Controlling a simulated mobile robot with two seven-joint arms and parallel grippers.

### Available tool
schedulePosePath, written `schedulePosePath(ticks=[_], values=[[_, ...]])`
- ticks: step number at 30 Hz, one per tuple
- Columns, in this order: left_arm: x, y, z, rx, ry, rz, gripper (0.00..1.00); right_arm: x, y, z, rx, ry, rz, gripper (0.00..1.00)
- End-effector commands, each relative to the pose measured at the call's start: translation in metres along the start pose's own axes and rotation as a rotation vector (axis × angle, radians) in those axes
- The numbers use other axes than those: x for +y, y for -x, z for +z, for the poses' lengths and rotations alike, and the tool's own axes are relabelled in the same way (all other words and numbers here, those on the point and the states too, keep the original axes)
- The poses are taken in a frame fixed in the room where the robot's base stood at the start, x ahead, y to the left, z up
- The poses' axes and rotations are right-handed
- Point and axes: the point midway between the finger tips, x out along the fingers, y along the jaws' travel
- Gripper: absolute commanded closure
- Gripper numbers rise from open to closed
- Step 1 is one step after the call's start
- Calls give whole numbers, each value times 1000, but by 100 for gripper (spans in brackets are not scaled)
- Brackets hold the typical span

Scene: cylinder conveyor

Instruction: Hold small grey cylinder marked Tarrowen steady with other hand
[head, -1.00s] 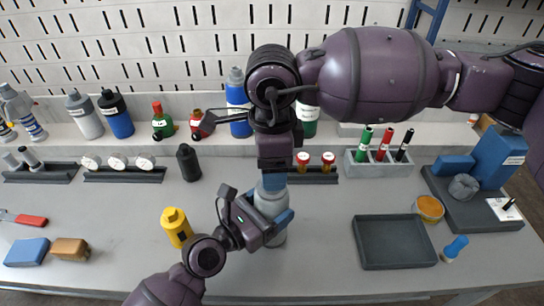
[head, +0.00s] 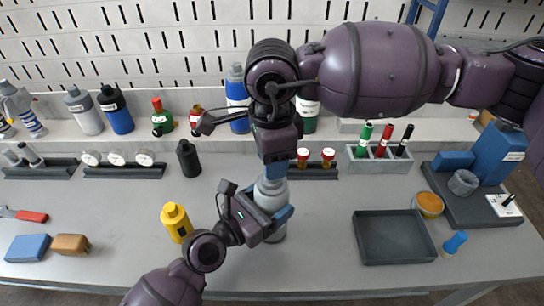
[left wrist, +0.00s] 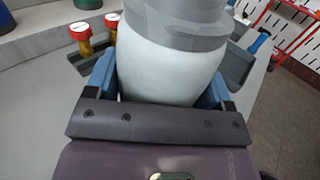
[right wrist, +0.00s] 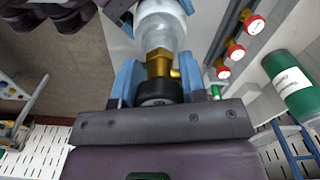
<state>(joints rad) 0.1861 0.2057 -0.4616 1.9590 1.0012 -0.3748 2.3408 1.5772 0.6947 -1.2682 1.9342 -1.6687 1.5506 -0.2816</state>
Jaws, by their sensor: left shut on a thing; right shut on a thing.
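The small grey cylinder (head: 270,196) stands upright near the middle of the bench. My left gripper (head: 276,222) is shut around its body from the front. In the left wrist view the pale cylinder body (left wrist: 168,72) sits between the two blue fingers. My right gripper (head: 274,164) is above the cylinder, pointing down. In the right wrist view its blue fingers are shut on the black knob (right wrist: 158,92) of the brass valve (right wrist: 158,66) on the cylinder's top. No name marking is readable on the cylinder. The right gripper hides the valve in the head view.
A yellow cylinder (head: 175,222) stands just left of my left gripper. A black bottle (head: 188,158) is behind it. An empty dark tray (head: 393,262) lies to the right. Racks with red-capped items (head: 328,157) and markers (head: 382,152) stand behind. The bench between cylinder and tray is clear.

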Motion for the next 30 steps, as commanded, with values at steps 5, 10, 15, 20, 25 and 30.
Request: schedulePosePath(ticks=[5, 10, 15, 20, 25, 30], values=[[0, 0, 0, -1, -1, 0, 53, 0, 0, 0, 0, 185, -1, 94], [0, 0, 0, -1, -1, 0, 53, 0, 0, 0, 0, 317, -1, 94], [0, 0, 0, -1, -1, 0, 53, 0, 0, 0, 0, 350, 0, 94], [0, 0, 0, -1, -1, 0, 53, 0, 0, 0, 0, 348, 0, 94], [0, 0, 0, -1, 0, 0, 53, 0, 0, 0, 0, 419, 0, 94], [0, 0, 0, -1, 0, 0, 53, 0, 1, 0, 0, 596, 0, 94]])
